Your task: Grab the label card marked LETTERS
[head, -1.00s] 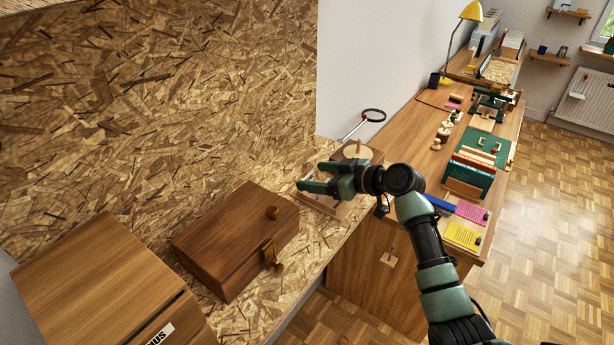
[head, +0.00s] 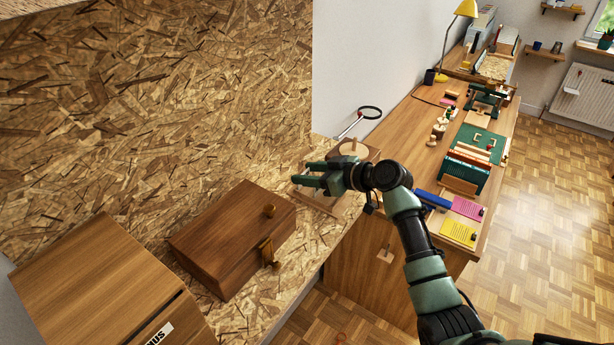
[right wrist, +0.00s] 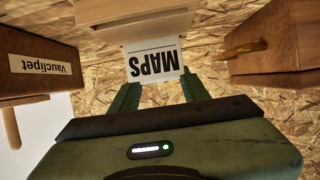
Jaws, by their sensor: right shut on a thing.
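My right gripper (head: 306,175) is over the OSB shelf, beside a small wooden stand with a round disc. In the right wrist view, its fingers (right wrist: 157,88) are shut on a white label card marked MAPS (right wrist: 155,62), seen upside down. The card's far edge meets a pale wooden block (right wrist: 140,30); I cannot tell whether it is still fixed there. No card reading LETTERS is legible in these frames. My left gripper is not in view.
A dark wooden box (head: 225,245) with brass-coloured fittings stands left of the gripper. A larger wooden box (head: 95,275) is nearer. In the wrist view, a box labelled Vauclipet (right wrist: 40,66) flanks the left side. A crowded workbench (head: 410,125) lies beyond.

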